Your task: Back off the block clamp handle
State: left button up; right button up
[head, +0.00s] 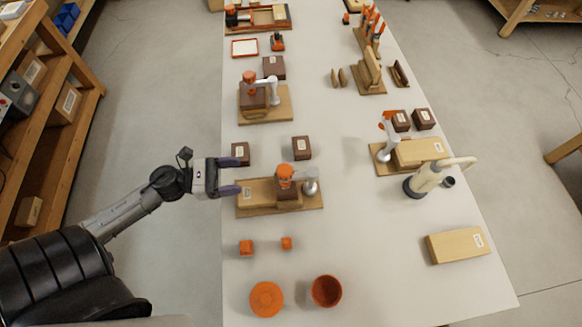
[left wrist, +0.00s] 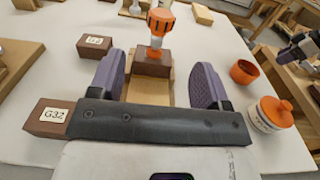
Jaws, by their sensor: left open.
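The nearest block clamp has an orange handle (head: 285,172) above a brown block, on a wooden base (head: 256,192) with a grey arm at its right. In the left wrist view the orange handle (left wrist: 160,20) stands straight ahead, over the brown block (left wrist: 152,67). My left gripper (head: 237,176) is open and empty, at the left end of this clamp. In the left wrist view its two purple fingers are spread, apart from the handle. What looks like my right gripper (left wrist: 300,48) shows at the right edge there; its jaws are unclear.
Similar clamps stand behind (head: 265,118) and at the right (head: 385,170). Brown blocks (head: 302,148) lie beyond the near clamp. The table's middle is clear.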

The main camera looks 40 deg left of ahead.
aim_at(285, 170)
pick_arm(q)
jog(key=x, duration=1.1)
jog(key=shift+w+d+r+p, duration=0.1)
jog(key=shift+w+d+p, duration=0.1)
jog(key=shift+p, duration=0.2)
jog(key=shift+x, duration=1.1)
jog(key=shift+s, duration=0.1)
jog(key=c, duration=0.9)
jog(key=shift+c, duration=0.2)
